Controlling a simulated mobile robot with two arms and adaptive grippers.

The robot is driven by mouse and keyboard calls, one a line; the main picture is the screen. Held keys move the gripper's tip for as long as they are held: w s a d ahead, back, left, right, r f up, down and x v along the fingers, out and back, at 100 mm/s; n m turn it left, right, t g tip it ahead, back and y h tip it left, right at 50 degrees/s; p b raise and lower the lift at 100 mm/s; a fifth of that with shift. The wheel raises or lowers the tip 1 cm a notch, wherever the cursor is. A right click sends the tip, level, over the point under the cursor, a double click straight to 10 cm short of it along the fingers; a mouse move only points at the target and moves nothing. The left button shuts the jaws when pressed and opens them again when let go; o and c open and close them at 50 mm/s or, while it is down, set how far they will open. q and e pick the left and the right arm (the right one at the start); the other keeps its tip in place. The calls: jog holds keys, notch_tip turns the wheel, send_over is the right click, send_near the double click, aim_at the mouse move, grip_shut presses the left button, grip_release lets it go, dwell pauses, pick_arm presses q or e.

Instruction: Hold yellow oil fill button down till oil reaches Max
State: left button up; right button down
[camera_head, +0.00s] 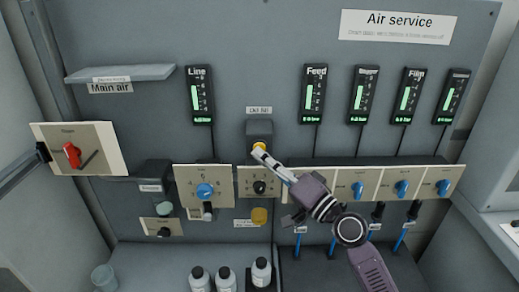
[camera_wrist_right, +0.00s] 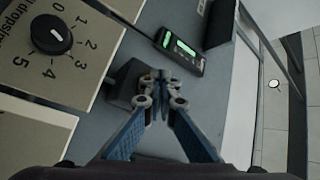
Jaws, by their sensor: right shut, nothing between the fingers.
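The oil fill box (camera_head: 260,129) is a dark housing on the grey panel below a small label that seems to read "Oil fill". A bit of the yellow button (camera_head: 259,145) shows at its lower front. My right gripper (camera_head: 259,152) is shut and empty, its fingertips at the button; whether they press it cannot be told. My left gripper is out of view.
The drop-rate knob (camera_head: 260,188) sits just below the button, beside a blue regulator knob (camera_head: 205,190). The Line gauge (camera_head: 200,95) is up left. A red main air switch (camera_head: 72,154) is far left. Bottles (camera_head: 261,272) stand below.

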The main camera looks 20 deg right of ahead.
jog(key=shift+w+d, duration=0.15)
jog(key=shift+w, duration=0.25)
dwell(1.3)
jog(key=shift+s, duration=0.15)
dwell(5.8)
jog(key=shift+s+a, duration=0.25)
jog(key=shift+s, duration=0.4)
